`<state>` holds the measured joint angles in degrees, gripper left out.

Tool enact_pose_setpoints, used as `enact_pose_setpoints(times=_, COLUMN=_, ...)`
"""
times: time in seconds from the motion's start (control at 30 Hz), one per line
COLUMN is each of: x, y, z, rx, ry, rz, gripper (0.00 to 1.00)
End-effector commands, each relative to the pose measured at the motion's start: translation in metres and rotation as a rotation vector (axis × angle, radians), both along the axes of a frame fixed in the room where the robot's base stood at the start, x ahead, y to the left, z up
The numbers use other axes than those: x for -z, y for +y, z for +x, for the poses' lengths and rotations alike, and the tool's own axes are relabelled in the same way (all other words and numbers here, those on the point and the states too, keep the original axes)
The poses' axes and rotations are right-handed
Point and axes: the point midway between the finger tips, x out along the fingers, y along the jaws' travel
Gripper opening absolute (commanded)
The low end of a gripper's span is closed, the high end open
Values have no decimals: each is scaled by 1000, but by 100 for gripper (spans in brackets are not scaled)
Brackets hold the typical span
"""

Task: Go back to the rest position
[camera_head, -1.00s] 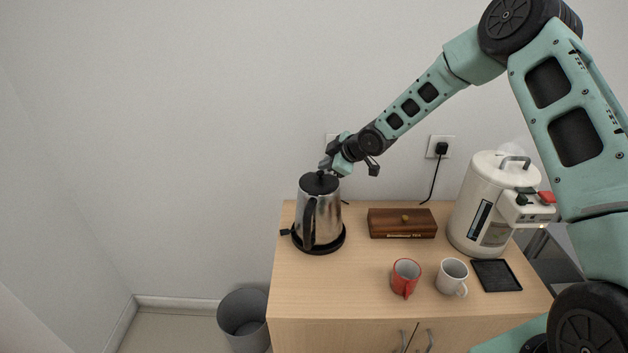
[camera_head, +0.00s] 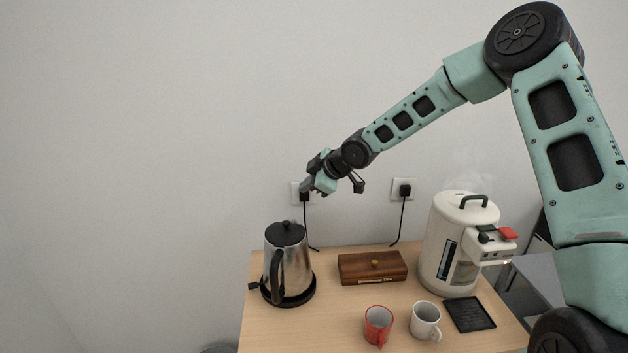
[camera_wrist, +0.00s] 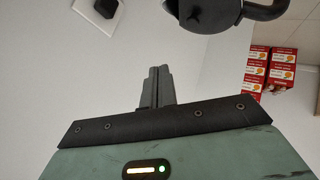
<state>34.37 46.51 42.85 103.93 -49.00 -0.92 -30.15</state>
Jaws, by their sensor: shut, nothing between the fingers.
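My gripper (camera_head: 306,186) is at the end of my raised arm, in front of the wall and above the back left of the counter. Its fingers are shut and empty; they also show in the wrist view (camera_wrist: 156,88). The steel kettle (camera_head: 297,268) with a black lid and handle stands upright on its black base, below and left of my gripper and apart from it. In the wrist view the kettle's dark top and handle (camera_wrist: 208,12) show at the upper edge.
On the counter (camera_head: 340,310) are a wooden tea box (camera_head: 372,268), a red mug (camera_head: 378,325), a white mug (camera_head: 425,320), a black tray (camera_head: 470,314) and a white water boiler (camera_head: 445,245), steam above it. Wall sockets with plugs (camera_head: 404,190) are behind. The wall area at left is clear.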

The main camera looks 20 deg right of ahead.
Motion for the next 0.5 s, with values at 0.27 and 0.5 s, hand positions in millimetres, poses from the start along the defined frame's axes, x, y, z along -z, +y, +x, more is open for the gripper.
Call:
enact_pose_setpoints(times=0.27, x=-19, y=-14, z=-8, rx=1, ry=-1, rz=0, gripper=0)
enact_pose_setpoints(times=0.5, x=-20, y=-11, z=-11, rx=-4, ry=6, rz=-2, gripper=0)
